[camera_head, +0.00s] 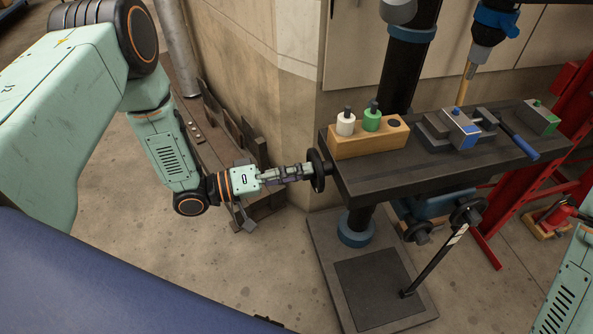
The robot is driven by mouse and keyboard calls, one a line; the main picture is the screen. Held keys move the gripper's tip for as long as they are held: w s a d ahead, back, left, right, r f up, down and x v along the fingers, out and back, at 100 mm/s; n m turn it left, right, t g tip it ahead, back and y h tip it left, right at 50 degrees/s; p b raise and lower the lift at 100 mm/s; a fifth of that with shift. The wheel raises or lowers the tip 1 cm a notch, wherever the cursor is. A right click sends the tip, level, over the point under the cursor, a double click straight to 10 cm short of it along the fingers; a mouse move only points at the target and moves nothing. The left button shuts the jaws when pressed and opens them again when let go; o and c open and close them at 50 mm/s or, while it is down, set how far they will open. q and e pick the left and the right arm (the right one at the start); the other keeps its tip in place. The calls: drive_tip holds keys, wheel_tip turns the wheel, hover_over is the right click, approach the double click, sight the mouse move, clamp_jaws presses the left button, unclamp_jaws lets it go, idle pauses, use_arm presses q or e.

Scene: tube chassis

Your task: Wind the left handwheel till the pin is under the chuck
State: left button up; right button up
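The left handwheel (318,170) is a dark disc seen nearly edge-on at the left end of the dark drill-press table (400,180). My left gripper (304,172) reaches it from the left, its fingertips at the wheel's near face. Whether the fingers are closed on a handle there is hidden. The chuck (482,36) is dark with a blue collar at the upper right, and a yellowish rod (464,84) hangs below it. A grey and blue vise (455,128) sits on the table below. I cannot make out the pin for certain. My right gripper is out of view.
A wooden block (368,138) with white and green knobbed pieces stands on the table's left part. A blue-handled bar (518,142) and a green-marked block (540,117) lie to the right. A crank wheel (468,212) hangs below. Red framing stands at right.

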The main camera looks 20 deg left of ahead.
use_arm(q)
drive_tip(key=shift+o, duration=0.9)
drive_tip(key=shift+w+d, duration=0.1)
drive_tip(key=shift+a, duration=0.2)
drive_tip(key=v, duration=1.2)
drive_tip(key=shift+d, duration=0.1)
